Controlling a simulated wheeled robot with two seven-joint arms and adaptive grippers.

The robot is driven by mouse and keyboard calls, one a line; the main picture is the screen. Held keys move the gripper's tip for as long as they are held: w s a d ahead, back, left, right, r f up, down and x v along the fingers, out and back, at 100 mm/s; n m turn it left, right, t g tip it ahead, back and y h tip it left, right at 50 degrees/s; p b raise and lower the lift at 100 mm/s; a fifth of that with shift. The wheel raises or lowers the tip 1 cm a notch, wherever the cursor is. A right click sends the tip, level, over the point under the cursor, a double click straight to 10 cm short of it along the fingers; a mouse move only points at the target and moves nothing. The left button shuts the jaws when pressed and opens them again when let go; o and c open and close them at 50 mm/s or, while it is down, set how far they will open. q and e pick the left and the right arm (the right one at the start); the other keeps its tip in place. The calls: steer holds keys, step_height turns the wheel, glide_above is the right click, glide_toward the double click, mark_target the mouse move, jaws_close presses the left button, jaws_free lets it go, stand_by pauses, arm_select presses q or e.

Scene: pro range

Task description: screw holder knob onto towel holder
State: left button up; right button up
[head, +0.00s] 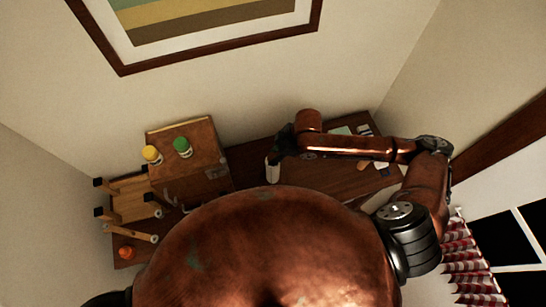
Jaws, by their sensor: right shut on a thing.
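My right gripper (277,152) is at the end of the copper arm that reaches in from the right over the dark wooden table. It is shut on a small pale, upright thing (272,172) that shows just below the fingers. The view is too small to tell whether this is the holder knob, and the fingers hide its top. I cannot make out the towel holder for certain. My left gripper is not in view.
A wooden box (205,180) with a yellow-capped jar (151,154) and a green-capped jar (182,147) on top stands left of the gripper. A wooden rack (128,197) and an orange thing (127,253) are further left. Small items (364,130) lie at the right.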

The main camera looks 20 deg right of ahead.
steer(key=shift+m, duration=0.4)
steer(key=o, duration=1.2)
steer(key=shift+o, duration=0.2)
steer(key=n+g, duration=0.1)
steer(key=n, duration=0.2)
steer(key=shift+w+d, duration=0.1)
steer(key=shift+w, duration=0.1)
steer(key=shift+n+g+y, duration=0.3)
steer(key=shift+n+g, duration=0.2)
steer(key=shift+n, duration=1)
steer(key=shift+c, duration=0.7)
